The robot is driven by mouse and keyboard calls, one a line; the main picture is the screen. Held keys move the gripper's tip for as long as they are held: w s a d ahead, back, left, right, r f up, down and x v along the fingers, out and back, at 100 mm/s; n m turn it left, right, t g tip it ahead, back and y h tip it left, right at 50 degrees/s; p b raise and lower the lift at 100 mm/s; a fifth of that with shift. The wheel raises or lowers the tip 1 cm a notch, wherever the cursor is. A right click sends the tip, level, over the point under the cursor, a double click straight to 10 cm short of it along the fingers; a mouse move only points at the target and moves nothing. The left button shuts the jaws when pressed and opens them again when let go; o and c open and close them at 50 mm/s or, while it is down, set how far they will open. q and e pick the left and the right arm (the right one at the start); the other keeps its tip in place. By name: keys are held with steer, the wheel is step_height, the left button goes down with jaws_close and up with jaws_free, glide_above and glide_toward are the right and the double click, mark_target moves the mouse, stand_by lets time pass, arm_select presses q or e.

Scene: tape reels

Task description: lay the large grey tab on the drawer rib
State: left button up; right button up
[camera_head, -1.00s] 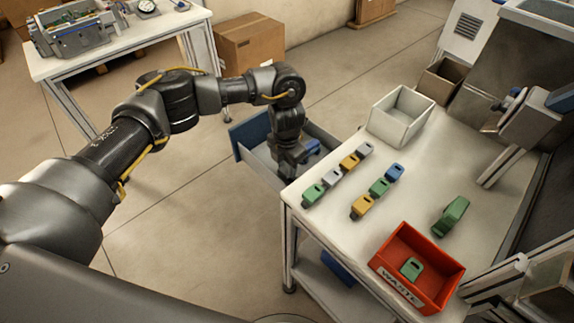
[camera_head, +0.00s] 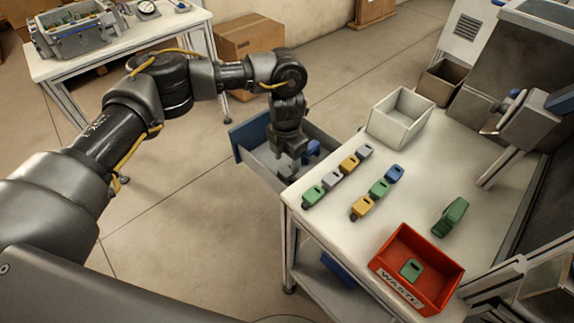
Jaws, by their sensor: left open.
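The open drawer (camera_head: 243,150), with a blue front, juts out at the left of the white table. My left gripper (camera_head: 289,168) is open and points down inside the drawer. Its fingers and the floor right below them are small and dark, so I cannot tell whether a grey tab lies there. The drawer rib cannot be made out. Two grey tabs, one nearer (camera_head: 332,179) and one farther (camera_head: 365,151), stand in the left row on the table. My right gripper is not in view.
Green, yellow and blue tabs stand beside the grey ones on the table (camera_head: 440,175). A larger green piece (camera_head: 452,216) stands right. A red waste bin (camera_head: 440,262) holds a green tab. A white bin (camera_head: 400,115) stands at the back.

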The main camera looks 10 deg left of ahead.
mark_target(287, 170)
arm_select(q)
step_height(287, 170, up, 8)
steer(key=shift+r, duration=0.2)
stand_by(0.4)
